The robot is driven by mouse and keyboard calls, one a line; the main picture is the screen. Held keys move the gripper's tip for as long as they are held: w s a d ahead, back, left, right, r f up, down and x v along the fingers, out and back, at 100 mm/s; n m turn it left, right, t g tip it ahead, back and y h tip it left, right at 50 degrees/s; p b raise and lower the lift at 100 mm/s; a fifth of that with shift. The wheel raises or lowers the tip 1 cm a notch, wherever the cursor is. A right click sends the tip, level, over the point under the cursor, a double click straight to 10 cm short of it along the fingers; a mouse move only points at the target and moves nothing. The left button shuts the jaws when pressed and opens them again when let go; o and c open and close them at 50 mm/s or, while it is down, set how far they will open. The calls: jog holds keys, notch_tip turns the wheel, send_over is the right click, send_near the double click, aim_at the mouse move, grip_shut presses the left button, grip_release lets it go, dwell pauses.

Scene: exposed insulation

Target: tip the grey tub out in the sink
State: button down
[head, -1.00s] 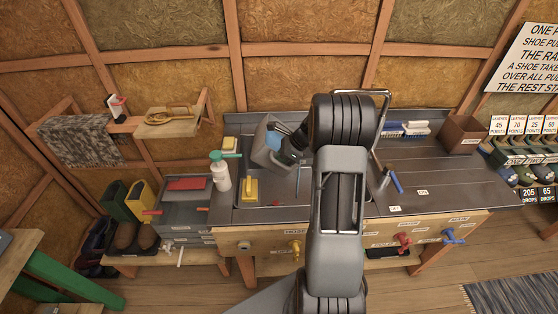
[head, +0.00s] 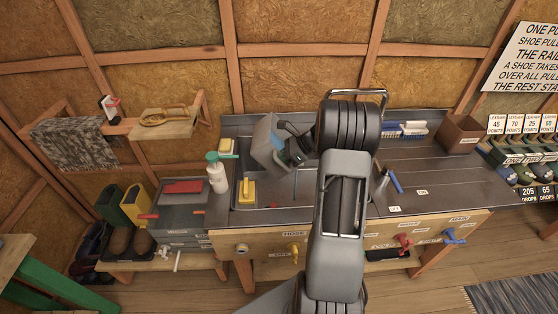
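The grey tub (head: 262,148) is held up over the sink (head: 246,206), tipped steeply on its side with its mouth toward the right. A patch of blue shows at its mouth; I cannot tell whether it is contents or lining. My gripper (head: 290,143) is dark and sits at the tub's right side, apparently shut on its rim. The fingertips are partly hidden against the tub and the arm. A yellow scrubber-like thing (head: 247,190) is at the left of the sink. My arm hides the sink's right part.
A white bottle with a green top (head: 217,176) stands just left of the sink. A tap pipe (head: 384,112) rises behind my arm. Brushes (head: 408,129) and a brown box (head: 459,134) are at the back right. The ribbed counter (head: 430,175) at right is mostly clear.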

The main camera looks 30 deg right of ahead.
jog(key=shift+s+d+t+y, duration=0.1)
jog(key=shift+d+t+y, duration=0.2)
jog(key=shift+y, duration=0.2)
jog(key=shift+b, duration=0.3)
jog(key=shift+s+d+y, duration=0.15)
jog(key=shift+d+y, duration=0.05)
jog(key=shift+y, duration=0.1)
jog(key=shift+f, duration=0.1)
jog(key=shift+d+t+y+b, duration=0.2)
jog(key=shift+t+y+b, duration=0.1)
jog(key=shift+b, duration=0.05)
jog(key=shift+s+d+f+t+y+b, duration=0.25)
jog(key=shift+d+t+y+b, duration=0.1)
jog(key=shift+y, duration=0.2)
jog(key=shift+s+d+f+t+y+b, duration=0.15)
jog(key=shift+s+d+t+y+b, duration=0.15)
jog(key=shift+y, duration=0.25)
jog(key=shift+f, duration=0.1)
